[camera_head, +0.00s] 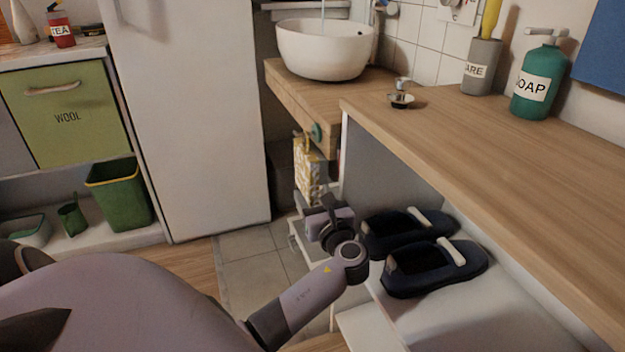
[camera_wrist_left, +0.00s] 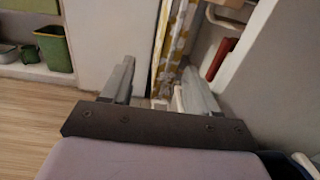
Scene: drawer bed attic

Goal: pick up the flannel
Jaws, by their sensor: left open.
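The flannel (camera_head: 309,170) is a yellow and white patterned cloth. It hangs below the washbasin counter, near the counter's green round knob, in the head view. My left gripper (camera_head: 325,212) is just below and in front of it, and its wrist hides the cloth's lower end. In the left wrist view the flannel (camera_wrist_left: 171,45) hangs ahead, its lower part between the two open fingers (camera_wrist_left: 158,85) as seen from there. The fingers look empty; I cannot tell how far the cloth is from them. My right gripper is not in view.
Dark slippers (camera_head: 435,267) lie on a white shelf right of my left wrist. The wooden worktop (camera_head: 450,125) overhangs them. A white cabinet panel (camera_head: 195,110) stands left of the flannel. A red object (camera_wrist_left: 219,60) is right of the flannel. Tiled floor (camera_head: 255,262) is clear.

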